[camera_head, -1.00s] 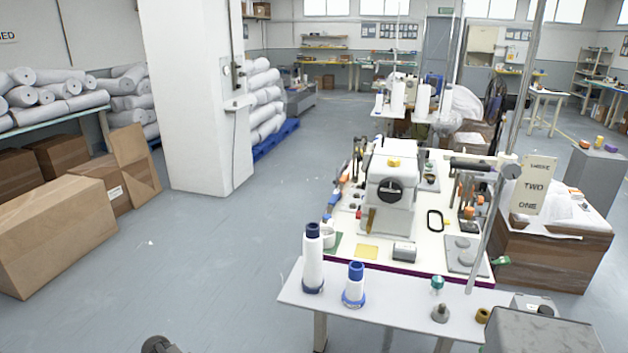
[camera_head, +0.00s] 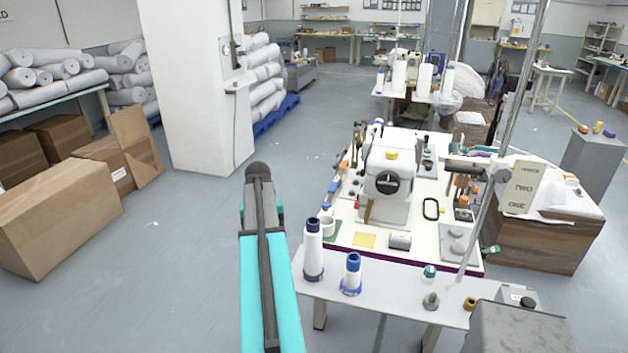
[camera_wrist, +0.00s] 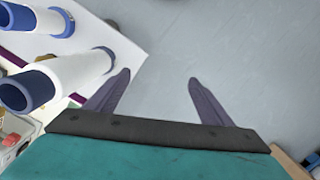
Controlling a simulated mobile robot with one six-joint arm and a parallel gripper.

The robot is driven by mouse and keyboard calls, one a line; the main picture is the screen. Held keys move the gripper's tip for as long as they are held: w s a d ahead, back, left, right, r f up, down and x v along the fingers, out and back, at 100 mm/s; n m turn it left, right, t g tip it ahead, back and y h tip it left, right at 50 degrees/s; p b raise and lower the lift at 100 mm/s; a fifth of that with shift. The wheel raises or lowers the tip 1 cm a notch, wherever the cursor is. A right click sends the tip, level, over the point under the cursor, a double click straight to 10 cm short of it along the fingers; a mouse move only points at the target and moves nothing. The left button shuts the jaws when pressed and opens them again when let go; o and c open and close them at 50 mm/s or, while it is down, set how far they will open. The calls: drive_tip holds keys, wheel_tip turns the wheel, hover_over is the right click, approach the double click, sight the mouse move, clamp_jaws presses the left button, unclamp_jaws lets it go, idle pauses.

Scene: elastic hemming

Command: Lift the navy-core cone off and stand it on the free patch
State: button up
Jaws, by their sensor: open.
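Two white cones stand on the small white front table (camera_head: 395,294). The taller cone (camera_head: 313,254) has a dark navy core top. The shorter cone (camera_head: 351,276), just right of it, has a brighter blue top and base.
Behind stands a sewing machine (camera_head: 391,182) on a white table with a yellow patch (camera_head: 364,240). A teal-topped piece (camera_head: 430,272), a grey knob (camera_head: 431,300) and a tan ring (camera_head: 470,303) sit on the front table's right. Open floor lies left.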

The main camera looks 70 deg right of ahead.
sight(313, 221)
drive_tip(key=s+d+r+m+p, duration=0.1)
drive_tip(key=s+d+r, duration=0.3)
drive_tip(key=r, duration=0.5)
drive_tip(key=s+d+r+m+p, duration=0.1)
drive_tip(key=s+d+r+p, duration=0.1)
drive_tip(key=s+d+r, duration=0.3)
drive_tip(key=s+r, duration=0.4)
drive_tip(key=shift+d+m+t+h, duration=0.3)
drive_tip(key=shift+h, duration=0.1)
drive_tip(key=shift+f, duration=0.25)
drive_tip(key=shift+f+b, duration=4.25)
drive_tip(key=shift+f, duration=2.5)
drive_tip(key=c, duration=1.3)
drive_tip(key=shift+o, duration=0.2)
drive_tip(key=shift+r, duration=0.1)
drive_tip(key=shift+r+p, duration=2.05)
drive_tip(key=shift+r, duration=1)
